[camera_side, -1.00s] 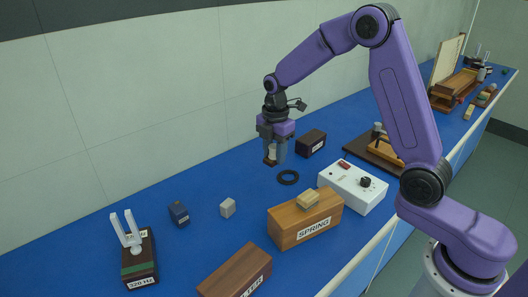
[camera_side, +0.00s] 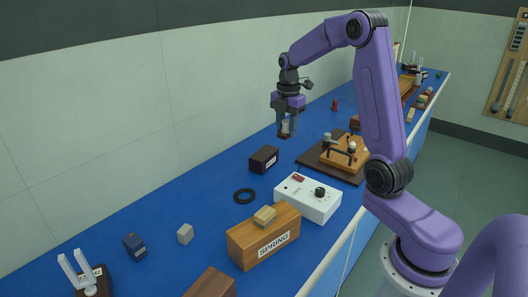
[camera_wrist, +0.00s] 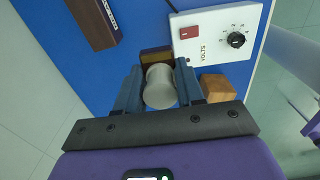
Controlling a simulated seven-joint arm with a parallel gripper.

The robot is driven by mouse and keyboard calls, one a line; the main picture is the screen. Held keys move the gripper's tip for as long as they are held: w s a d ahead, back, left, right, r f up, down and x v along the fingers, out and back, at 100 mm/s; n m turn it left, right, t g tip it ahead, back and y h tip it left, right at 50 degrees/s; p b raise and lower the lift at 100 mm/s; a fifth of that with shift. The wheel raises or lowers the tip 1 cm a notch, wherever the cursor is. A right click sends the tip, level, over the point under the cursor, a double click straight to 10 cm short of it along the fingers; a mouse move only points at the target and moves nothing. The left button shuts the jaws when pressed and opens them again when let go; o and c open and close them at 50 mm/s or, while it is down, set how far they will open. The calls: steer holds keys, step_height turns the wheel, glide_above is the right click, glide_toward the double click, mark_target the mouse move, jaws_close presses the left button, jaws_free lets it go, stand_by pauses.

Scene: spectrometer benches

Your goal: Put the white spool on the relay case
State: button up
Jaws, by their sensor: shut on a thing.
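The white spool (camera_side: 286,125) is held off the bench between the fingers of my gripper (camera_side: 285,129). In the wrist view its pale round end (camera_wrist: 160,88) faces the camera between the two blue-grey fingers, and a brown part (camera_wrist: 156,56) shows just past it. A small dark brown case (camera_side: 264,159) with a label stands on the blue bench, below and left of my gripper in the side view. It also shows at the upper left of the wrist view (camera_wrist: 93,22).
A black ring (camera_side: 244,196) lies near the dark case. A white box with a knob (camera_side: 322,207) and a wooden SPRING box (camera_side: 246,246) bearing a tan block (camera_side: 265,215) stand in front. A wooden apparatus (camera_side: 344,153) is to the right.

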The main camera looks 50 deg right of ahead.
steer(key=w+d+f, duration=0.4)
steer(key=w, duration=0.5)
glide_above(264, 152)
steer(key=f, duration=0.5)
steer(key=shift+s+f, duration=0.1)
steer(key=shift+s, duration=0.25)
steer(key=shift+w+d+f, duration=0.1)
steer(key=shift+w+f, duration=0.2)
steer(key=shift+f, duration=1.55)
steer(key=shift+f, duration=0.15)
steer(key=o, duration=1.1)
steer(key=shift+c, duration=0.2)
